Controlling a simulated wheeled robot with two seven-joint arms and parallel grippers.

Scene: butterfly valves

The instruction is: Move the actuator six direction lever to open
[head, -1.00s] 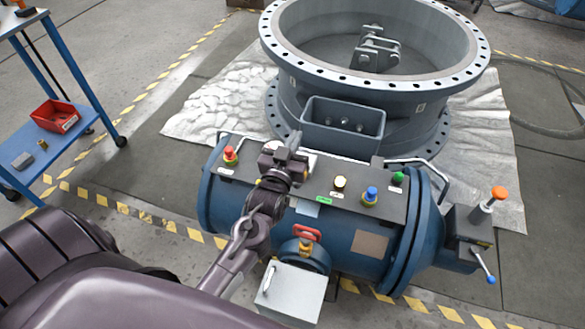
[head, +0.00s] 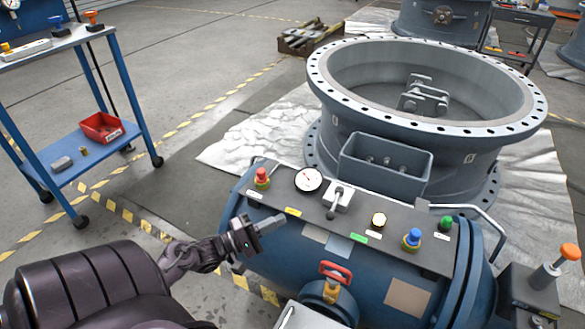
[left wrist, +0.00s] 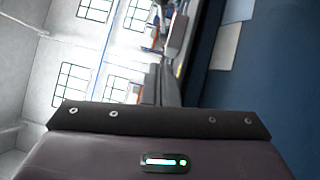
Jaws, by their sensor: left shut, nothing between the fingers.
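The blue actuator (head: 260,262) lies in front of the large valve ring, with a dark control panel (head: 385,238) on top. On the panel a small lever (head: 336,200) with a dark round knob stands on a white plate; its knob points towards me. I cannot read its labels. My left gripper (head: 278,222) is shut and empty, left of the lever and apart from it, near the panel's front edge. The left wrist view shows my gripper body (left wrist: 160,140) and the blue actuator's side (left wrist: 265,80); no fingertips show there. My right gripper is not in view.
A red handle (head: 335,271) sits in front. A blue cart (head: 125,75) stands left.

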